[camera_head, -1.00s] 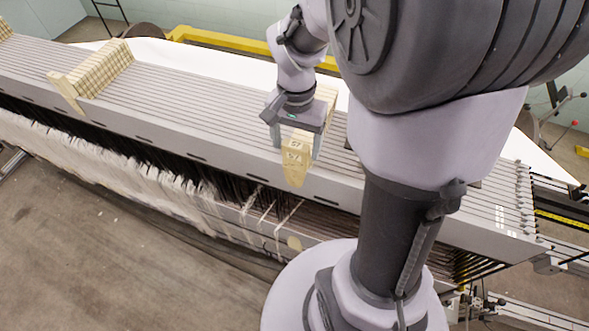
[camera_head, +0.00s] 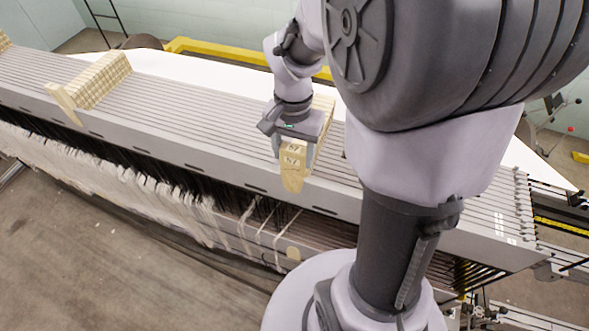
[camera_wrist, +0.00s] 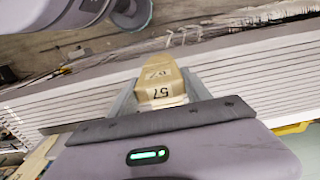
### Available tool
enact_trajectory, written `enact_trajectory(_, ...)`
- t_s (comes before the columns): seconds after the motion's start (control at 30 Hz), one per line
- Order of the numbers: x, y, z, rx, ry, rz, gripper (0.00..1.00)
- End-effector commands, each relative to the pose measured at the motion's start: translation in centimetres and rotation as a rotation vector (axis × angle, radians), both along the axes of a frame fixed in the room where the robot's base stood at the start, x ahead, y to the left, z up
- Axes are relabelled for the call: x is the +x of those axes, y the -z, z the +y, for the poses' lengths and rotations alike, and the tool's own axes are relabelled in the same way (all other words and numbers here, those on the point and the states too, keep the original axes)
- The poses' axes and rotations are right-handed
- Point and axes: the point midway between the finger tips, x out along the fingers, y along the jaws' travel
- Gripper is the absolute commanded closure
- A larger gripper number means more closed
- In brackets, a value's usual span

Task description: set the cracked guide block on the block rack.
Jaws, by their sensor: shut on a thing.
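My gripper (camera_head: 293,155) is shut on a pale wooden guide block (camera_head: 292,178), with one finger on each side. The block has dark markings on its near end, which sticks out past the front edge of the long grey slatted beam (camera_head: 170,110). In the wrist view the block (camera_wrist: 158,92) sits between the two fingers of my gripper (camera_wrist: 160,98), with a "57"-like mark upside down. I cannot make out a crack. I cannot tell whether the block still touches the beam. No block rack can be clearly picked out.
Another row of pale wooden blocks (camera_head: 98,80) sits across the beam at the left. White threads (camera_head: 110,170) hang below the beam's front. A yellow rail (camera_head: 215,50) runs behind. My arm hides part of the beam's right side. Concrete floor (camera_head: 110,250) is open in front.

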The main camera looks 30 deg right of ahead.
Motion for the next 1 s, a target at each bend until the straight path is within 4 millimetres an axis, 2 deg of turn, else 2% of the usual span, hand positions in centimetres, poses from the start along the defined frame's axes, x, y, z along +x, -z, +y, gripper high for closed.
enact_trajectory(0.03, 0.0, -0.9, 0.0, -0.001, 0.0, -0.001, 0.73)
enact_trajectory(0.8, 0.0, -8.4, 0.0, -0.001, -0.001, -0.001, 0.73)
enact_trajectory(1.0, 0.0, -8.4, 0.0, 0.0, -0.001, 0.0, 0.73)
